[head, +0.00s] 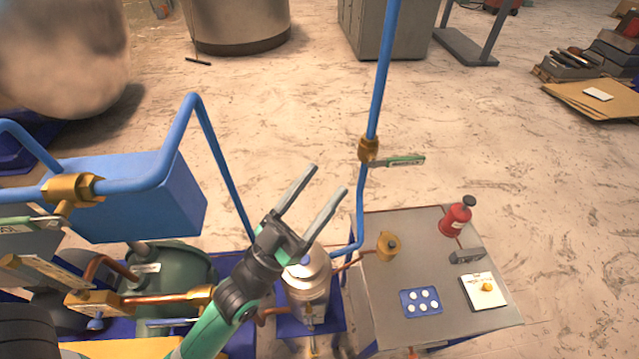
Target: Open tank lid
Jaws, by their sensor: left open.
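My left gripper (329,179) reaches in from the bottom left on a green and black arm. Its two grey fingers are apart with nothing between them, pointing up and to the right. A silver metal canister (312,290) stands on a blue base just below and behind the gripper, partly hidden by it. A dark green rounded tank (170,280) sits left of the arm, partly covered by pipes. I cannot tell which vessel has the task's lid, and no lid stands open. My right gripper is not in view.
Blue pipes with a brass valve (369,149) and its green handle (405,161) rise close right of the fingers. A blue box (140,195) stands left. The floor beyond is largely clear.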

